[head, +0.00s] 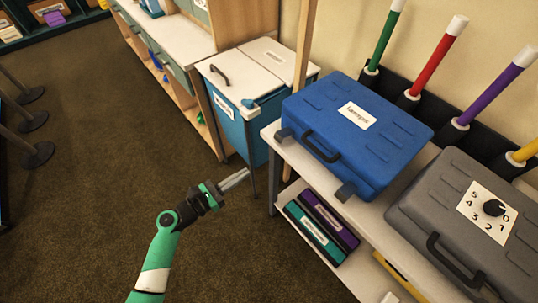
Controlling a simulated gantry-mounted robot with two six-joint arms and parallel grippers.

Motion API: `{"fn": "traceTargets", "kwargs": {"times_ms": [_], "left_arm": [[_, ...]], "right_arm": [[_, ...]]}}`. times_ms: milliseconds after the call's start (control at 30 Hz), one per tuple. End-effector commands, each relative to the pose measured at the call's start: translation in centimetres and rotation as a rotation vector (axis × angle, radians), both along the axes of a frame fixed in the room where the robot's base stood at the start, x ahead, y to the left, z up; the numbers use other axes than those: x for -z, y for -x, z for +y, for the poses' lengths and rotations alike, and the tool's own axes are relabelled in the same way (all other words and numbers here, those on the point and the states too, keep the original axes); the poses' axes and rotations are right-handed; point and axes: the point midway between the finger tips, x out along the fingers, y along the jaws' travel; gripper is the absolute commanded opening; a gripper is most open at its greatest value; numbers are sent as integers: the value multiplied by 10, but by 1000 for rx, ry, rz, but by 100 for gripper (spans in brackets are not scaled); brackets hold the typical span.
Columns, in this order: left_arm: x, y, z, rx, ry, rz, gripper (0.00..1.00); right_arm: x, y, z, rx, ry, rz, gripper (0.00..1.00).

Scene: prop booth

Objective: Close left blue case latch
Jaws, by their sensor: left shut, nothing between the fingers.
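The blue case (385,135) lies with its lid down on the white shelf top. It has a white label on the lid and a dark handle (320,147) on its front. The left latch (284,134) is a small dark tab at the front left corner. The right latch (345,191) is a larger-looking dark tab jutting out at the front right. I cannot tell for sure how the left latch is set. My left gripper (236,180) is shut and empty, in front and to the left of the case, apart from it. My right gripper is not in view.
A grey case (465,215) with a numbered dial lies to the right on the same shelf unit (375,225). Coloured wands (432,65) stand behind. A teal bin (231,125) stands left of the shelf. Carpet floor (110,150) is open at left.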

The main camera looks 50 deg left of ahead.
Motion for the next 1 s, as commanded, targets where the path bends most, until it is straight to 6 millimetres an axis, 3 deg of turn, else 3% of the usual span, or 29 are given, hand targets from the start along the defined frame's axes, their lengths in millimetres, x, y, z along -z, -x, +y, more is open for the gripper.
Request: {"fn": "traceTargets", "kwargs": {"times_ms": [367,833,900,1000], "left_arm": [[0,-10,-1,3,-4,-1,0],[2,-104,-11,5,-4,-4,0],[-18,-105,-10,2,-5,-4,0],[-30,-108,-10,1,-5,-3,0]], "right_arm": [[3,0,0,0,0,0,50],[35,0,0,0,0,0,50],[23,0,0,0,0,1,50],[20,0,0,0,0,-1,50]]}}
